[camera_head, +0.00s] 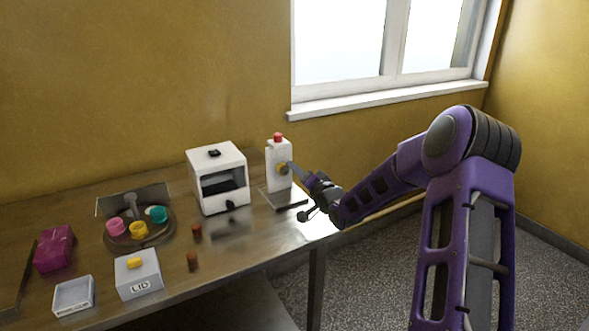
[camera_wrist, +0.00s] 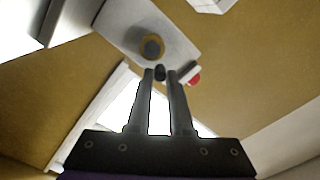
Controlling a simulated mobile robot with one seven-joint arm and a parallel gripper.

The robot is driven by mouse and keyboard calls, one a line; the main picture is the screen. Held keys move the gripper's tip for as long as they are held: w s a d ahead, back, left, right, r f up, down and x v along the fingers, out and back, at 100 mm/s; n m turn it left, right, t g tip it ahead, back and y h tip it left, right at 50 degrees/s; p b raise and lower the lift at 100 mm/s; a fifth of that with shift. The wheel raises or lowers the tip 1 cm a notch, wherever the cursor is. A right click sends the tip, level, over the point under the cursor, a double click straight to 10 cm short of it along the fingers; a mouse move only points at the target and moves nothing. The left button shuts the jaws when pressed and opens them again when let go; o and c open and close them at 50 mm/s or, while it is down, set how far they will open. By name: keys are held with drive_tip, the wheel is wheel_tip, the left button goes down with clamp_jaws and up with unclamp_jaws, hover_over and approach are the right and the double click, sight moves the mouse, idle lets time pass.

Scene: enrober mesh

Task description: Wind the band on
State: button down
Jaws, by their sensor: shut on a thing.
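A white upright unit (camera_head: 279,152) stands at the table's right end with a red button (camera_head: 278,137) on top and an orange-yellow round part (camera_head: 282,169) on its side. In the wrist view this part shows as an orange ring (camera_wrist: 162,45) around a grey hub (camera_wrist: 151,47). My gripper (camera_head: 293,166) reaches in from the right, beside the round part. In the wrist view its fingers (camera_wrist: 160,74) are close together on a small black knob (camera_wrist: 160,71). The fingers hide part of the knob, and its link to the ring cannot be told. I cannot make out a band.
A white box machine (camera_head: 217,178) with a dark opening stands left of the unit. A window (camera_head: 385,45) is behind.

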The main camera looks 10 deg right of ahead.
drive_tip(key=m, duration=0.4)
drive_tip(key=d+f+m+p, duration=0.1)
drive_tip(key=m, duration=0.3)
drive_tip(key=f+m, duration=0.1)
drive_tip(key=m, duration=0.3)
drive_tip(key=shift+w+d+f, duration=0.2)
drive_tip(key=shift+w+d, duration=0.05)
drive_tip(key=shift+m, duration=0.3)
drive_tip(key=c, duration=0.8)
unclamp_jaws()
drive_tip(key=v, duration=1.7)
drive_tip(key=shift+s+p, duration=0.2)
drive_tip(key=shift+p, duration=0.2)
